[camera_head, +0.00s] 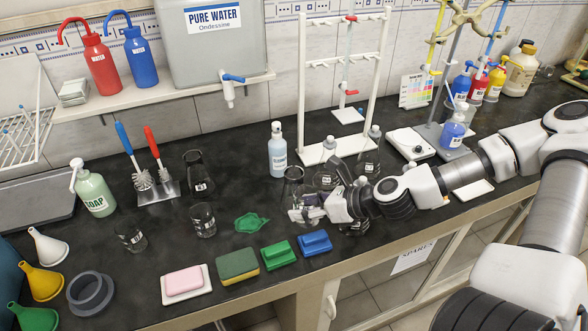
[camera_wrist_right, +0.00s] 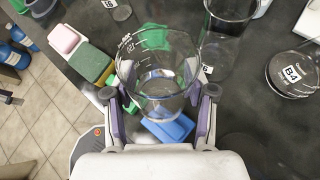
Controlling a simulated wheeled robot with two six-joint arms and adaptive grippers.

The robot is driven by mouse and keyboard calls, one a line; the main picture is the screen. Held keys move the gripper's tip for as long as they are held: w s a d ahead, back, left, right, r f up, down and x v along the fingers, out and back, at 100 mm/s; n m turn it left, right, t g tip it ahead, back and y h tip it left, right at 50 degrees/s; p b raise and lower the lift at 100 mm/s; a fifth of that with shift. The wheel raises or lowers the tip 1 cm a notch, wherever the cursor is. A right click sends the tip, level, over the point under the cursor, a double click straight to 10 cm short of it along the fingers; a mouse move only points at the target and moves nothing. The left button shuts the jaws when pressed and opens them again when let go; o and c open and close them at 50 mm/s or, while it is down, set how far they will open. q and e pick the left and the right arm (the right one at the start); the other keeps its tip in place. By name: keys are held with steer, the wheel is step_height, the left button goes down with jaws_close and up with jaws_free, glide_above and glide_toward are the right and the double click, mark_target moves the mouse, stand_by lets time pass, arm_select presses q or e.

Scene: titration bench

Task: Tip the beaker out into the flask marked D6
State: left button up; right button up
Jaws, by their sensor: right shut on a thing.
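My right gripper (camera_head: 306,212) is shut on a clear glass beaker (camera_wrist_right: 157,92), with a finger on each side of it in the right wrist view. The beaker has white graduations, and its open rim faces the wrist camera; it looks roughly upright. How much liquid is in it is hard to tell. A flask (camera_head: 293,177) stands just behind my gripper in the head view. Past the beaker, a glass vessel (camera_wrist_right: 228,35) shows a partly hidden label. To its right stands a flask marked B4 (camera_wrist_right: 293,74). I cannot read D6 on any vessel. My left gripper is not in view.
A white rack (camera_head: 304,75) and wash bottle (camera_head: 277,152) stand behind.

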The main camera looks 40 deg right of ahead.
mark_target(302, 186)
steer(key=shift+w+d+r+m+g+p, duration=0.2)
steer(key=shift+w+r+m+g+p, duration=0.15)
steer(key=shift+w+g, duration=0.4)
steer(key=shift+w+d+r+m+g, duration=0.15)
steer(key=shift+w+r+m+g, duration=0.15)
steer(key=shift+g, duration=0.25)
steer(key=shift+m+g+y, duration=0.3)
steer(key=shift+m+g, duration=0.15)
steer(key=shift+g, duration=0.35)
steer(key=r+p, duration=0.1)
steer(key=r, duration=0.1)
steer(key=w+r, duration=0.1)
steer(key=r, duration=0.1)
steer(key=shift+d+p, duration=0.2)
steer(key=shift+p, duration=0.2)
steer(key=b, duration=0.2)
steer(key=f+g+b, duration=0.1)
steer(key=b, duration=0.1)
steer(key=shift+w+m+g+y+b, duration=0.2)
steer(key=shift+m+g+y+b, duration=0.1)
steer(key=shift+m+b, duration=0.1)
steer(key=shift+s+g+b, duration=0.1)
steer(key=shift+g+b, duration=0.4)
steer(key=shift+b, duration=0.6)
steer(key=shift+r+m+p, duration=0.3)
steer(key=shift+r+p, duration=0.05)
steer(key=shift+p, duration=0.4)
steer(key=shift+f+g+y+p, duration=0.35)
steer(key=shift+g+p, duration=0.15)
steer(key=shift+p, duration=0.2)
